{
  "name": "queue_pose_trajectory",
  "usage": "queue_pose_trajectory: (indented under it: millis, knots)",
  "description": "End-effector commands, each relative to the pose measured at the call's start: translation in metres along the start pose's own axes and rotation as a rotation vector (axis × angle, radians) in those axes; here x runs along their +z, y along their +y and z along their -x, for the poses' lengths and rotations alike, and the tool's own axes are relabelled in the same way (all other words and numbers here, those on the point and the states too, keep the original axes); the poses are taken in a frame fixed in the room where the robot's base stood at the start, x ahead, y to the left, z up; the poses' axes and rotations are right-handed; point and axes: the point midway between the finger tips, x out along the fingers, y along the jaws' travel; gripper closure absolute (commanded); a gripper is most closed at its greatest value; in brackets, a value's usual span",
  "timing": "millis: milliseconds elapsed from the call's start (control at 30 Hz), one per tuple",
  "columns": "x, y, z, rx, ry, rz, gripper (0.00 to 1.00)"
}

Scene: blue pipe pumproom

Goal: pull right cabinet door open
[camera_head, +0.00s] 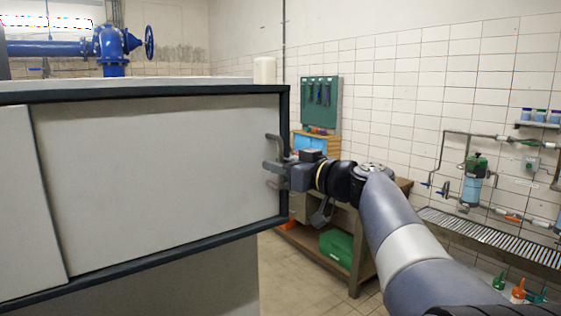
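The right cabinet door (150,165) is a wide light-grey panel set in a dark frame. It looks flush with the frame and closed. A grey bar handle (272,138) stands near its right edge. My gripper (272,165) reaches in from the right, with its fingertips at the middle of the handle. The fingers overlap the handle and cover its middle part. I cannot tell whether they are closed on it. The left door (25,200) shows only in part at the left edge and looks closed.
A white cylinder (264,70) stands at the cabinet top's right end. Behind my arm is a wooden workbench (355,262) with a green crate (337,247) below. Wall pipes and a grating (490,238) are at right. Some tiled floor is clear right of the cabinet.

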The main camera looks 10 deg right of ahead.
Motion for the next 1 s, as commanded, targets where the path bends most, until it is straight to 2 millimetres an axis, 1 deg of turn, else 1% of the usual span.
queue_pose_trajectory:
  millis: [200,533,1000]
  knots:
    - [0.0002,-0.0001,0.0000,0.000,0.000,0.000,0.73]
    - [0.0001,-0.0001,0.0002,0.000,0.000,0.000,1.00]
    - [0.0003,-0.0010,0.0001,-0.001,0.001,0.001,1.00]
